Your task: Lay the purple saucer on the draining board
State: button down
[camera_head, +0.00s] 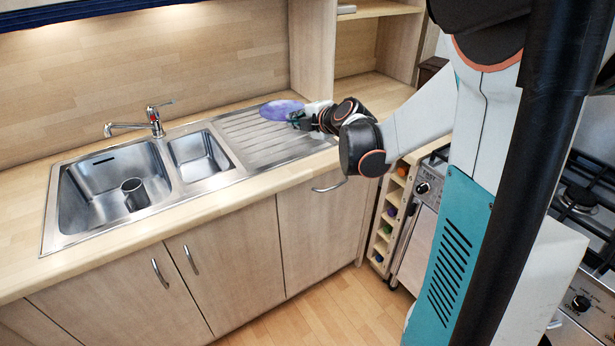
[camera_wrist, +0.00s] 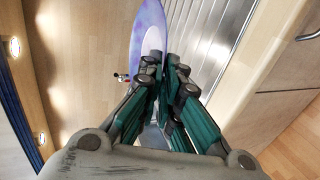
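The purple saucer (camera_head: 281,110) is at the back of the ribbed steel draining board (camera_head: 252,141) in the head view. It overlaps the board's far edge there, and I cannot tell whether it touches the board. My gripper (camera_head: 303,119) is at the saucer's right side. In the wrist view the saucer (camera_wrist: 150,22) shows in a slanted, narrow view with a pale middle, beyond the fingertips. My gripper (camera_wrist: 165,68) is closed on its near rim; the fingers hide that part. The draining board (camera_wrist: 208,50) lies to the right in that view.
Left of the board are a small basin (camera_head: 198,155) and a larger sink bowl (camera_head: 90,185) with a dark cup (camera_head: 135,194) in it. The tap (camera_head: 155,121) stands behind them. Shelves rise behind the board on the right. Most of the board is bare.

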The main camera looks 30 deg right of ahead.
jog(key=shift+s+d+f+b, duration=0.15)
jog(key=shift+f+b, duration=1.15)
jog(key=shift+f, duration=1.95)
jog(key=shift+s+d+f+b, duration=0.15)
jog(key=shift+f+b, duration=1.15)
jog(key=shift+f, duration=1.95)
jog(key=shift+s+d+f+b, duration=0.15)
jog(key=shift+f+b, duration=1.15)
jog(key=shift+f, duration=1.95)
jog(key=shift+w, duration=0.1)
jog(key=shift+f+b, duration=0.25)
jog(key=shift+b, duration=0.05)
jog(key=c, duration=1.8)
grip_release()
